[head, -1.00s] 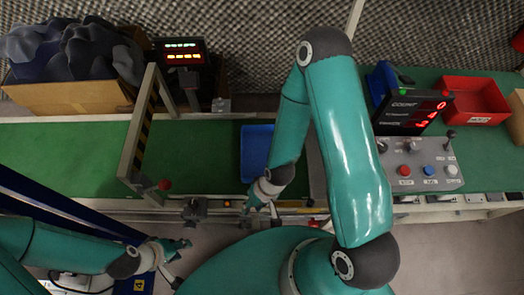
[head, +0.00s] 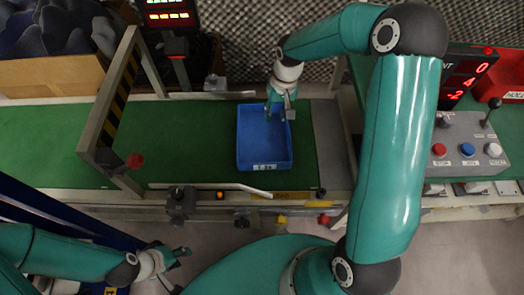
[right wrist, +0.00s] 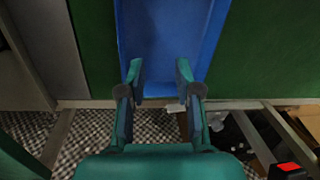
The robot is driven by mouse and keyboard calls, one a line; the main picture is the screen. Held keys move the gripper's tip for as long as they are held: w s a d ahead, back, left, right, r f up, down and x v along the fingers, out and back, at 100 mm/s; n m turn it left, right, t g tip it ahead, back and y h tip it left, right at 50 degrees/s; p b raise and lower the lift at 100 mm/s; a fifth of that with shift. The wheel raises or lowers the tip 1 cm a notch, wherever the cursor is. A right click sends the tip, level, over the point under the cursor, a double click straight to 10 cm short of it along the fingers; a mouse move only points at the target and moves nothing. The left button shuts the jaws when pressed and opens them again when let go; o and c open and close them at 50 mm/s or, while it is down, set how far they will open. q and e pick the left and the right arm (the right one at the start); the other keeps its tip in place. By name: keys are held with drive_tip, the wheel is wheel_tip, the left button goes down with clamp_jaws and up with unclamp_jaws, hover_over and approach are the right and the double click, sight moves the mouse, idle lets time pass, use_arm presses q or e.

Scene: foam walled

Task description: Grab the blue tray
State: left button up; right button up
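The blue tray (head: 263,152) lies on the green conveyor belt in the head view, with a small white label on its near side. My right gripper (head: 280,106) is at the tray's far right edge. In the right wrist view, its two fingers (right wrist: 157,78) are spread apart with the end of the tray (right wrist: 165,40) between and beyond them. Whether a finger touches the tray cannot be told. My left gripper (head: 180,268) is low at the left, away from the belt, with its fingers apart and nothing in them.
A striped gate frame (head: 112,105) stands over the belt (head: 200,140) left of the tray. A button panel (head: 465,145) and red counter display (head: 468,78) stand at the right. A box of dark foam (head: 55,75) sits at the back left.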

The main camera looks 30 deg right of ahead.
wheel_tip(320, 180, up, 3)
drive_tip(key=m+h+b, duration=0.1)
drive_tip(key=b, duration=0.2)
hover_over(289, 129)
drive_tip(key=shift+m, duration=0.3)
drive_tip(key=f+b, duration=0.2)
drive_tip(key=f, duration=0.9)
drive_tip(key=shift+d+f, duration=0.2)
drive_tip(key=shift+s+a+f+b, duration=0.15)
drive_tip(key=shift+f+b, duration=0.3)
drive_tip(key=shift+f, duration=0.9)
drive_tip(key=shift+w+a+f+b, duration=0.1)
drive_tip(key=shift+f+b, duration=0.3)
drive_tip(key=shift+f, duration=0.9)
use_arm(q)
wheel_tip(289, 129, down, 9)
drive_tip(key=shift+r, duration=0.2)
use_arm(e)
drive_tip(key=shift+r, duration=0.1)
clamp_jaws()
